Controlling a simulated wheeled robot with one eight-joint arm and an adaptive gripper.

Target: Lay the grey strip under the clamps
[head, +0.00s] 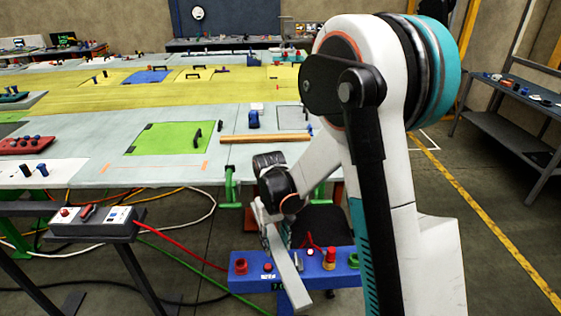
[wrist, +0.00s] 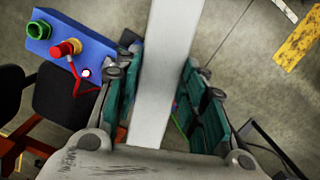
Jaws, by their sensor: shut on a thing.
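The grey strip (head: 289,277) is a long, flat, pale bar. It slants down and toward the camera in the head view, off the table's near edge and in front of the blue control box. My gripper (wrist: 165,95) is shut on the grey strip, which also shows in the wrist view (wrist: 170,45) between the teal finger pads. In the head view my gripper is partly hidden by my own arm. A green clamp (head: 231,185) stands at the table's near edge, and another green clamp (head: 319,192) is to its right, partly hidden by my arm. The strip is apart from both.
The blue control box (head: 245,265) with red and green buttons is below the strip. The wing table (head: 100,165) carries a green panel (head: 165,140) and a wooden bar (head: 265,138) near its edge. A grey console (head: 95,225) and cables are at left; a shelf (head: 515,125) is at right.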

